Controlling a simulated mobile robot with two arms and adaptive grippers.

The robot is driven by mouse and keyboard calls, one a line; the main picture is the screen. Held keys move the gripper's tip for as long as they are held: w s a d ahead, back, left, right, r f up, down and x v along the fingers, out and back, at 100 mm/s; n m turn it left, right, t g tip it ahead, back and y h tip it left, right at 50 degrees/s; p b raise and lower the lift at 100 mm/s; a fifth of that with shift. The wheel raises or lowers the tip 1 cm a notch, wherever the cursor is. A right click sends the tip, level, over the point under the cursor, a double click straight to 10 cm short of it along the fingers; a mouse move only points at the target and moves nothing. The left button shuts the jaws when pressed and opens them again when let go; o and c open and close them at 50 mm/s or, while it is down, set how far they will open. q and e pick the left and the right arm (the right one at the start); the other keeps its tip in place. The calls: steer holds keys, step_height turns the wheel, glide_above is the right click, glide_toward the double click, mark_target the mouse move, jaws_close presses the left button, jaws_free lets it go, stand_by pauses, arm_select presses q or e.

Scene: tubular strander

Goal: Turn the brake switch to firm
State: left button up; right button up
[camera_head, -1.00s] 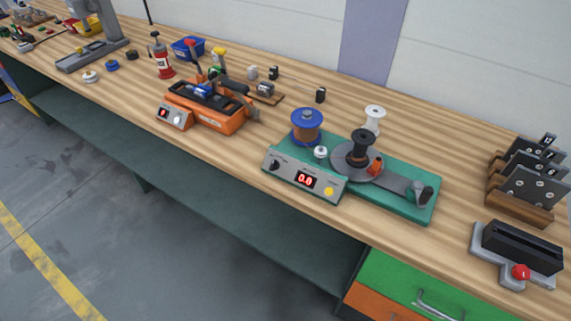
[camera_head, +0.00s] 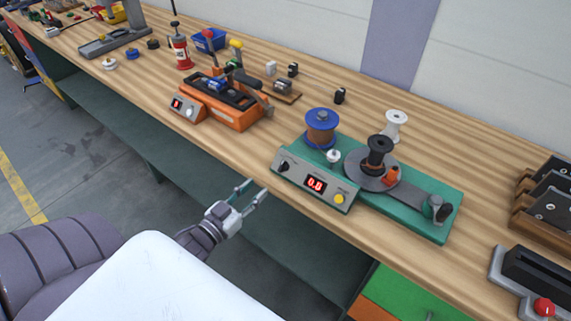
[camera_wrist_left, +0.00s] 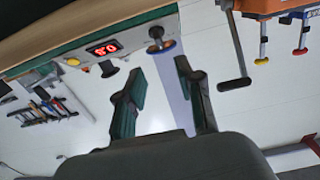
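The green strander (camera_head: 425,204) stands on the bench with a grey front panel (camera_head: 297,184). A black knob (camera_head: 284,166), apparently the brake switch, is at the panel's left end; its setting is too small to read. The panel also has a red display (camera_head: 315,185) and a yellow button (camera_head: 339,199). My left gripper (camera_head: 255,189) is open and empty, in front of the bench edge, below left of the knob and apart from it. In the left wrist view, upside down, the knob (camera_wrist_left: 155,32) shows beyond the open fingers (camera_wrist_left: 158,68). My right gripper is not in view.
A blue-flanged copper spool (camera_head: 321,130) and a small white knob (camera_head: 333,156) stand behind the panel. An orange machine (camera_head: 235,115) sits to the left. Bare bench top lies between the two machines. A black slotted block with a red button (camera_head: 544,307) is at right.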

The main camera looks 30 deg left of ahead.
mark_target(282, 165)
arm_select(q)
steer(key=w, duration=0.3)
steer(key=w+p, duration=0.1)
steer(key=w, duration=0.7)
steer(key=shift+d+p, duration=0.3)
steer(key=shift+d, duration=0.1)
steer(key=shift+s+f, duration=0.1)
jaws_close()
